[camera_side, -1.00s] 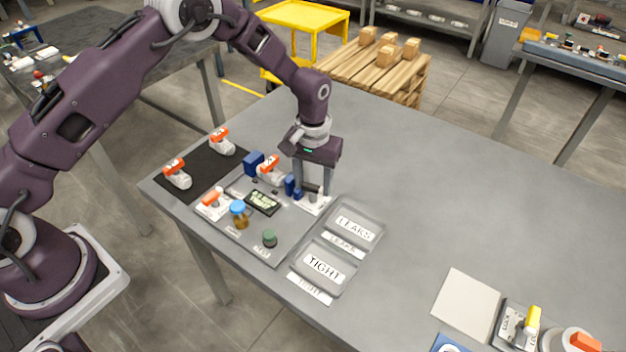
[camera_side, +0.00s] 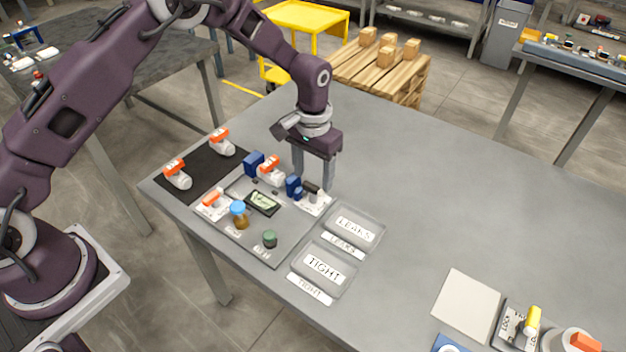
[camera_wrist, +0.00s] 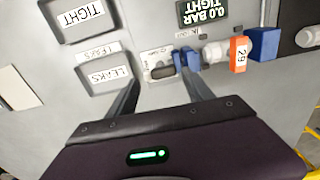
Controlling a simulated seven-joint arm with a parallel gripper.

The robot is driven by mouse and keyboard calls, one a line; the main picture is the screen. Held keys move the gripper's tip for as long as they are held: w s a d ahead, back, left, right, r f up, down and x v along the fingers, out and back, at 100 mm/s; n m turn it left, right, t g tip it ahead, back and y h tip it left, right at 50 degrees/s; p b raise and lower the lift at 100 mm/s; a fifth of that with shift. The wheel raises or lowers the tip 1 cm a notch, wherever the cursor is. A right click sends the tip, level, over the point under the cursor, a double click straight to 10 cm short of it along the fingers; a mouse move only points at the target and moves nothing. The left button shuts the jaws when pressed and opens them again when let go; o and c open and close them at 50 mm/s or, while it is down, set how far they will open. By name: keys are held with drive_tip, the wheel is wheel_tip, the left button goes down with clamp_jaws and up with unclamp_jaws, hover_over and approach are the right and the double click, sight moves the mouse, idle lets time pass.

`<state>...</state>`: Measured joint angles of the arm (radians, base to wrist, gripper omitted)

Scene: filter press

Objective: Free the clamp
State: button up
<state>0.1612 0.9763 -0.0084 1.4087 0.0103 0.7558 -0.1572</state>
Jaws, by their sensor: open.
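The clamp holds a white filter with an orange cap (camera_side: 269,170) between a blue block (camera_side: 254,163) and a blue jaw (camera_side: 293,187). In the wrist view the cap (camera_wrist: 239,54) reads 29. A dark handle (camera_side: 312,187) sits on a white plate (camera_side: 314,205) beside the blue jaw. The handle (camera_wrist: 160,72) also shows in the wrist view. My gripper (camera_side: 313,184) is open, with one finger on each side of the handle; I cannot tell whether they touch it. Whether the filter is gripped tight is unclear.
A display (camera_wrist: 203,12) reads 0.0 BAR TIGHT. The LEAKS tray (camera_side: 355,224) and TIGHT tray (camera_side: 324,265) lie in front. A blue-capped bottle (camera_side: 239,213) stands nearby.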

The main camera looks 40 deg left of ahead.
wheel_tip(320, 180, up, 4)
drive_tip(key=shift+r, duration=0.25)
drive_tip(key=shift+r, duration=0.3)
wheel_tip(320, 180, up, 10)
drive_tip(key=f+t, duration=0.1)
hover_over(313, 186)
drive_tip(key=s+a, duration=0.2)
drive_tip(key=s, duration=0.1)
drive_tip(key=s+a+r+t, duration=0.2)
drive_tip(key=s+a+r, duration=0.1)
drive_tip(key=s+r, duration=0.65)
drive_tip(key=s+a+r+t, duration=0.1)
drive_tip(key=s, duration=0.8)
drive_tip(key=s+a+r+t, duration=0.1)
drive_tip(key=s+a+r, duration=0.1)
drive_tip(key=s, duration=0.8)
drive_tip(key=shift+s+t, duration=0.25)
drive_tip(key=shift+t, duration=0.05)
